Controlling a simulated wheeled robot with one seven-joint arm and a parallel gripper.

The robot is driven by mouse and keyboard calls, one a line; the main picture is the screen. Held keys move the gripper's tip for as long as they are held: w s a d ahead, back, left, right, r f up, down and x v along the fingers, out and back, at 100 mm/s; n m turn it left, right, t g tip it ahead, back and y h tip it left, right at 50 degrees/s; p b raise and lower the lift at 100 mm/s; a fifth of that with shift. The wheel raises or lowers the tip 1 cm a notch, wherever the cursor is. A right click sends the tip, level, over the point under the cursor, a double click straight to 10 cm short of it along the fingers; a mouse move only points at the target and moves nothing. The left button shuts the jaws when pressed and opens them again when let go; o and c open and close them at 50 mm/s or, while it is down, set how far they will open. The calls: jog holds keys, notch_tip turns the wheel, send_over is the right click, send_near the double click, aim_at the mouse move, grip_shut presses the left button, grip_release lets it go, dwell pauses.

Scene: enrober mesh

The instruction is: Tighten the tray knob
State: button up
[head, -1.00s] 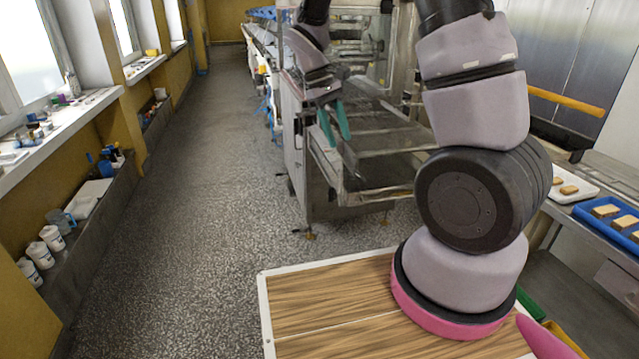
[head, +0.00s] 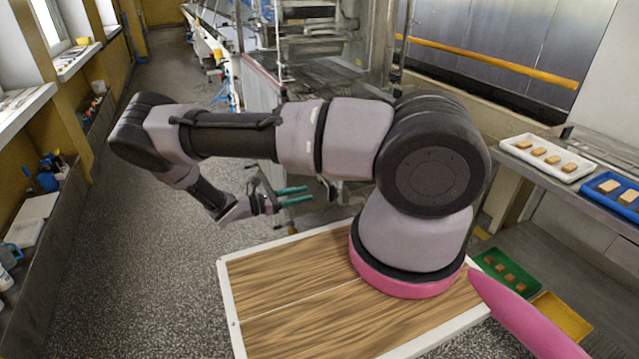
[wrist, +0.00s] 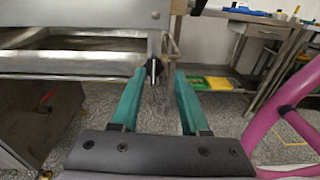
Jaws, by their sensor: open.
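My gripper (head: 308,195) is open, its two teal fingers pointing right in the head view, toward the near side of the enrober machine (head: 265,90). In the wrist view, the open gripper (wrist: 160,76) faces a metal tray frame (wrist: 70,62) with an upright bracket at its right end. A small dark knob (wrist: 152,70) sits low on that bracket. It appears between the fingertips in the picture, with no clear contact; its exact depth cannot be told. In the head view, a small dark piece shows just right of the fingertips, and my arm hides part of the machine.
A side bench at right holds a white tray (head: 545,143) and a blue tray (head: 590,186) with biscuits. A green tray (head: 487,262) and a yellow tray (head: 552,310) lie lower down. Open floor (head: 110,290) lies left, before the window-side ledge.

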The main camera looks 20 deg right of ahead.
aim_at(331, 186)
jog(key=shift+n+t, duration=0.3)
jog(key=shift+n, duration=0.1)
jog(key=d, duration=0.7)
jog(key=w+d, duration=0.1)
jog(key=d, duration=0.2)
jog(key=shift+d+f, duration=0.35)
jog(key=shift+f, duration=0.05)
grip_shut()
